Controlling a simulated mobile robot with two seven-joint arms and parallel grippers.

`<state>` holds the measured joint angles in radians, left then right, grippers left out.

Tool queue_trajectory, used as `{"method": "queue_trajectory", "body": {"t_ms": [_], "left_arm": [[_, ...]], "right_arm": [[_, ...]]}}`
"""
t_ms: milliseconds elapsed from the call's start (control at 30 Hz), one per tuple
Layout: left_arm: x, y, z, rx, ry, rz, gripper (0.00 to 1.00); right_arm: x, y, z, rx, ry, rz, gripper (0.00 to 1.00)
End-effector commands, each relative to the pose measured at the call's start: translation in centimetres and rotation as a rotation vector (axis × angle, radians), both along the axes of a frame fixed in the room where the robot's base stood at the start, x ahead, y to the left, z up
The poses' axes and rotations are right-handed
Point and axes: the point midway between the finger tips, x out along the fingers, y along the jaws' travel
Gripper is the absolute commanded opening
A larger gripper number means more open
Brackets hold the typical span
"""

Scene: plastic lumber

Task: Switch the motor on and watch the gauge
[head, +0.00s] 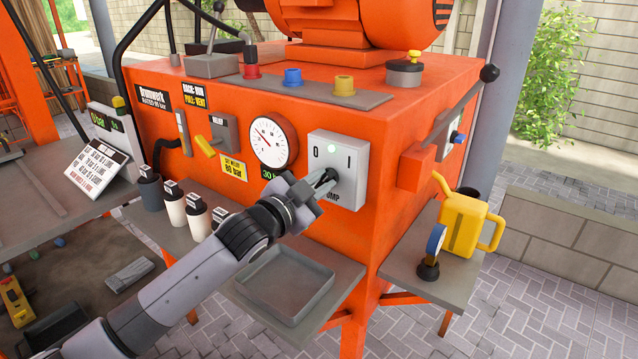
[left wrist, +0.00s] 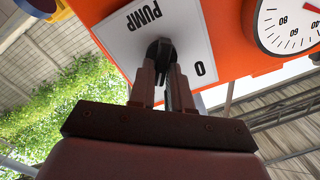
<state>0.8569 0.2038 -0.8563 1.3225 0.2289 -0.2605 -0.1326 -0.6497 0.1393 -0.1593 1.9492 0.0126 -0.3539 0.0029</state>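My left gripper (head: 322,183) is at the black switch knob (head: 333,174). In the left wrist view its fingers (left wrist: 168,85) are closed in on both sides of the knob (left wrist: 160,50). Which mark the knob points to is hard to tell. The round white gauge (head: 268,143) is left of the switch; its needle leans to the upper left. My right gripper is not in view.
The orange motor (head: 355,22) sits on top of the machine. A grey tray (head: 285,288) lies on the shelf below the switch. Several bottles (head: 172,205) stand at left.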

Motion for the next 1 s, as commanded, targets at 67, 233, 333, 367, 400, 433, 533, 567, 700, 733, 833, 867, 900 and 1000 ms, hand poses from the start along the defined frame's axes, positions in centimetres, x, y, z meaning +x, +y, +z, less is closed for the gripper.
{"method": "queue_trajectory", "body": {"t_ms": [67,233,333,367,400,433,533,567,700,733,833,867,900,1000], "left_arm": [[0.0,0.0,-0.1,0.001,0.002,0.0,0.39],[0.0,0.0,0.0,-0.002,0.001,0.0,0.39],[0.0,0.0,0.0,-0.002,0.002,0.0,0.39],[0.0,0.1,0.0,-0.002,0.002,0.0,0.39],[-0.1,0.1,0.0,-0.003,0.002,0.0,0.39],[-0.2,0.2,0.0,-0.003,0.002,0.0,0.39],[-0.7,0.6,-0.1,-0.003,0.003,0.001,0.39],[-0.9,0.8,-0.1,-0.003,0.002,0.0,0.39],[-2.2,1.7,-0.2,-0.002,0.002,0.001,0.39],[-2.6,1.9,-0.1,-0.002,0.002,0.001,0.39],[-3.5,2.6,-0.1,-0.002,0.002,0.0,0.39],[-3.8,2.9,-0.2,-0.001,0.003,0.001,0.39],[-4.2,3.1,-0.2,-0.001,0.004,0.0,0.39],[-4.9,3.6,-0.1,-0.001,0.002,0.001,0.39]], "right_arm": [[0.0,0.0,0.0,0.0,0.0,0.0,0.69],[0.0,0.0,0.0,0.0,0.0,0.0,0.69],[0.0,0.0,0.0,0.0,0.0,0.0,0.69],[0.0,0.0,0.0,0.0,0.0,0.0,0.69],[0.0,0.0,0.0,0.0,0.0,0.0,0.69],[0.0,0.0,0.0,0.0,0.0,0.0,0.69],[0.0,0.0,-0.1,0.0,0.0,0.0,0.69],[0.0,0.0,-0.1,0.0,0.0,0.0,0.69],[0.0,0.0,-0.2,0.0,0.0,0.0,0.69],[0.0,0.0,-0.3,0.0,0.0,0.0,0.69],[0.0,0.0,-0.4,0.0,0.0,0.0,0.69],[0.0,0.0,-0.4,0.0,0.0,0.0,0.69],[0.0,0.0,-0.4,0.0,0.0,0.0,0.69],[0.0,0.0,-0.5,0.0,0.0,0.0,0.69]]}}
